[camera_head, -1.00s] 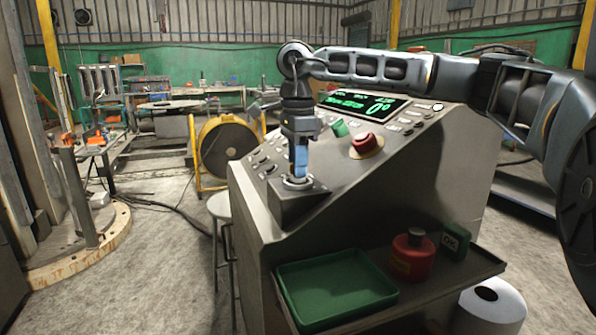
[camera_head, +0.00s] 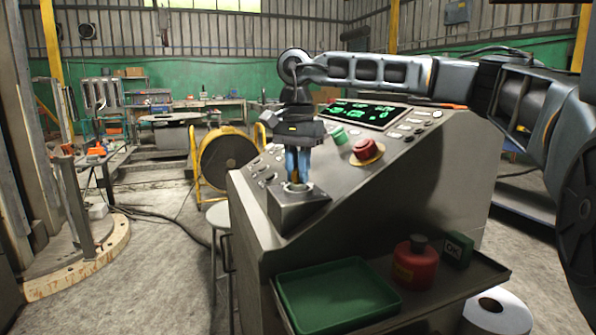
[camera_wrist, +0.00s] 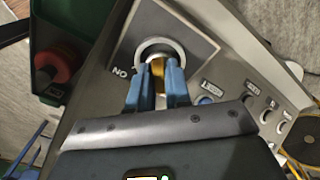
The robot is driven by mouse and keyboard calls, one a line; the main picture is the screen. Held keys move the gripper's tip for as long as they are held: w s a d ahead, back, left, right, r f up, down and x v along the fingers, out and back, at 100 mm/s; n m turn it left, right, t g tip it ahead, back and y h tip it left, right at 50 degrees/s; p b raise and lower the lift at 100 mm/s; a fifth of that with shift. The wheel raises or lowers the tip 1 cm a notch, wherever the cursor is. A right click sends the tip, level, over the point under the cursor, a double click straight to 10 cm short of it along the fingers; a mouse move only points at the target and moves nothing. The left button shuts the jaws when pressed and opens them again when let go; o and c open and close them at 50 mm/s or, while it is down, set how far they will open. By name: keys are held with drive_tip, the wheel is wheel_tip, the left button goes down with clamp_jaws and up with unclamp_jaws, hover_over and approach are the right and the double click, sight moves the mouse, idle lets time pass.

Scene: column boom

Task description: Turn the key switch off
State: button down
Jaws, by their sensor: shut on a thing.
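The key switch (camera_wrist: 160,47) sits on a raised grey box (camera_head: 297,208) at the console's lower left corner. In the wrist view it is a round metal ring with a brass-coloured key (camera_wrist: 157,72) in it. My gripper (camera_head: 298,178) comes down from above. Its two blue fingers (camera_wrist: 158,80) are on either side of the key and shut on it. The fingers hide part of the key.
The sloped console (camera_head: 400,165) carries a lit display (camera_head: 362,112), a green button (camera_head: 338,135) and a red mushroom button (camera_head: 366,150). Below is a shelf with a green tray (camera_head: 335,295), a red bottle (camera_head: 416,262) and a green box (camera_head: 458,249).

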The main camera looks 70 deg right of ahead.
drive_tip(key=shift+n, duration=0.3)
drive_tip(key=c, duration=1.1)
unclamp_jaws()
wheel_tip(320, 180, up, 8)
drive_tip(key=shift+f+p, duration=0.1)
drive_tip(key=shift+p, duration=0.3)
